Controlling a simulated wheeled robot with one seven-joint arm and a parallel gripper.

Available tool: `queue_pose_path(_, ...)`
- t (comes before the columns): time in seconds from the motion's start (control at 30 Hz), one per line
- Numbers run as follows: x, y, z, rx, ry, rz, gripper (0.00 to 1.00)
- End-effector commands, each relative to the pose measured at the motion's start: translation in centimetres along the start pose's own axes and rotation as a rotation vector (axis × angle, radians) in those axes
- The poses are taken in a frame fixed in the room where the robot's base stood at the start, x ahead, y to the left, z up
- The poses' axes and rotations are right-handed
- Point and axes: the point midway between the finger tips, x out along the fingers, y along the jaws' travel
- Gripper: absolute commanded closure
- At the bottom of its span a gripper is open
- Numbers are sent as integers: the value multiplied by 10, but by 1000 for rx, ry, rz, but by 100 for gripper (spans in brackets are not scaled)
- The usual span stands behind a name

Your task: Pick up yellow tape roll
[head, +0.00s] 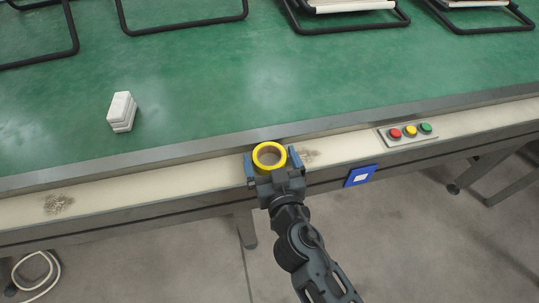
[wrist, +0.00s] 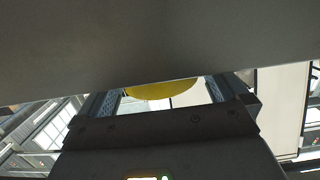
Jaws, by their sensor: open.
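The yellow tape roll (head: 257,160) is a yellow ring with a brown inner core, at the front ledge of the green table in the head view. My gripper (head: 270,159) is open, with one finger on each side of the roll. I cannot tell whether the fingers touch it. In the wrist view, part of the yellow roll (wrist: 163,90) shows between the two fingers (wrist: 160,95). A large grey surface hides the rest of it there.
A white block (head: 121,112) stands on the green table (head: 200,90) at left. A button panel (head: 411,133) with red, yellow and green buttons sits on the ledge (head: 120,189) at right. A blue tag (head: 360,176) hangs on the front edge. Black metal frames (head: 185,28) stand at the back.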

Motion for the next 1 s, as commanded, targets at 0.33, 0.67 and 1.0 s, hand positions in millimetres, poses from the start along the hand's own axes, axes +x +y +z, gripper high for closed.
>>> queue_pose_path(0.33,15,0,0,0,0,0,0)
queue_pose_path(0.67,15,0,-1,0,0,0,26)
queue_pose_path(1.0,15,0,-1,0,1,0,43)
